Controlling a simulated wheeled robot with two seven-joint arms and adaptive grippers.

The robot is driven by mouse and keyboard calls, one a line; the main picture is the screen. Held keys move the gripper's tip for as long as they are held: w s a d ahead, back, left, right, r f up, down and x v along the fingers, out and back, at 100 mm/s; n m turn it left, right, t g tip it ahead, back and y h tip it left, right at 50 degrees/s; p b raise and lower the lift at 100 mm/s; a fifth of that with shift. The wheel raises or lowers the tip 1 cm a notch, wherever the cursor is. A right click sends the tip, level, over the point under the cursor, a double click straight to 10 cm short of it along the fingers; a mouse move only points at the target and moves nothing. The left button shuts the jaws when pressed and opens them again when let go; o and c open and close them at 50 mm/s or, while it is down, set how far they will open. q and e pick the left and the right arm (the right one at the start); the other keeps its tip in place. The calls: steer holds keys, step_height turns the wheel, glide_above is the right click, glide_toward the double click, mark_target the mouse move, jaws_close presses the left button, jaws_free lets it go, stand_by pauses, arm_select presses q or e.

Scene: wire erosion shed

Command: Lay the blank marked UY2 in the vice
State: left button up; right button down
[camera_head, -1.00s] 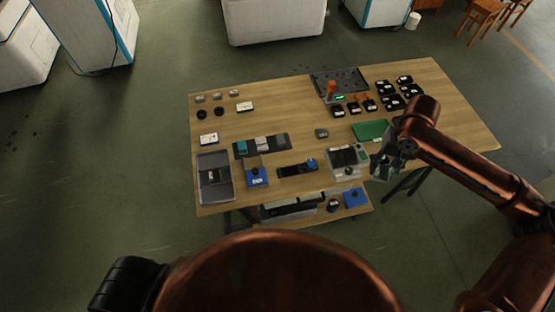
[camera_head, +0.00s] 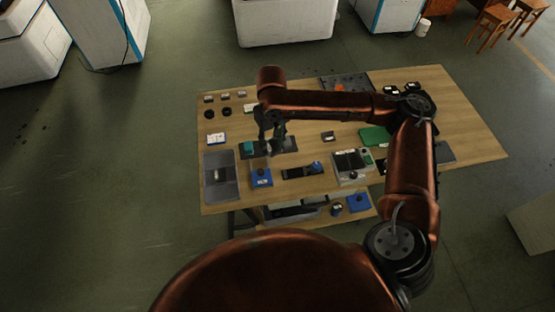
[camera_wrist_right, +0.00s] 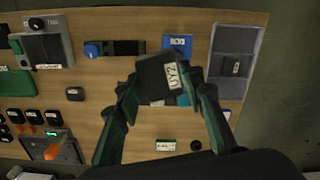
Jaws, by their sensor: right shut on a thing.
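My right gripper (camera_head: 268,143) is over the left part of the table, above the dark strip with a teal block. In the right wrist view the gripper (camera_wrist_right: 166,92) is shut on a dark square blank (camera_wrist_right: 153,84) with a white label reading UY2. The blank appears held above the table, label facing the camera. A dark, long fixture with a blue knob (camera_head: 301,171), which looks like the vice, lies near the front edge, right of the gripper. It also shows in the wrist view (camera_wrist_right: 120,47), with no block visible in it. My left gripper is out of view.
A grey tray (camera_head: 232,188) and a blue box (camera_head: 262,178) stand at the front left. A grey unit (camera_head: 343,172) stands right of the fixture. A green tray (camera_head: 373,137) lies behind it. Several dark blocks (camera_wrist_right: 30,116) stand near an orange-topped device (camera_wrist_right: 50,147).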

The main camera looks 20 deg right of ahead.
steer(key=d+f+n+p, duration=0.3)
steer(key=f+n, duration=0.2)
steer(key=f, duration=0.1)
steer(key=d+f+n+p, duration=0.3)
steer(key=d+f+n, duration=0.1)
steer(key=f, duration=0.3)
steer(key=d+f+n+p, duration=0.3)
steer(key=f+n, duration=0.2)
steer(key=f, duration=0.2)
steer(key=shift+w+d+n, duration=0.15)
steer(key=shift+w+n, duration=0.2)
steer(key=shift+n, duration=0.05)
steer(key=shift+f+b, duration=2)
steer(key=shift+b, duration=0.05)
steer(key=shift+d+p, duration=0.1)
steer(key=shift+p, duration=0.35)
steer(key=shift+f+b, duration=0.35)
steer(key=shift+f, duration=0.4)
steer(key=c, duration=1.2)
jaws_free()
steer(key=shift+s, duration=0.1)
